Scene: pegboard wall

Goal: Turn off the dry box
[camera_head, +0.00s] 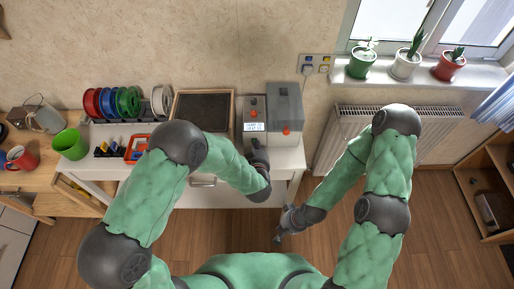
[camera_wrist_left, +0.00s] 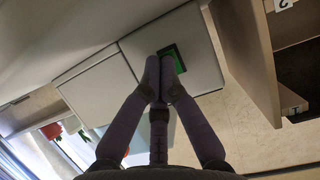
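Two grey boxes stand side by side at the right end of the white table. I cannot tell for sure which one is the dry box. My left gripper (camera_head: 257,147) is at the front of the left box. In the left wrist view its fingertips (camera_wrist_left: 159,72) are together, over a green switch (camera_wrist_left: 178,60) in a dark frame on a light grey panel (camera_wrist_left: 200,75). Contact is unclear. My right gripper (camera_head: 281,229) hangs low over the floor, its fingers too small to read.
A wooden-framed dark tray (camera_head: 177,104) stands left of the boxes, with several coloured spools (camera_head: 128,101) beyond it. A green cup (camera_head: 70,145) stands at the left. A radiator (camera_head: 385,125) and potted plants on the sill (camera_head: 428,70) are to the right.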

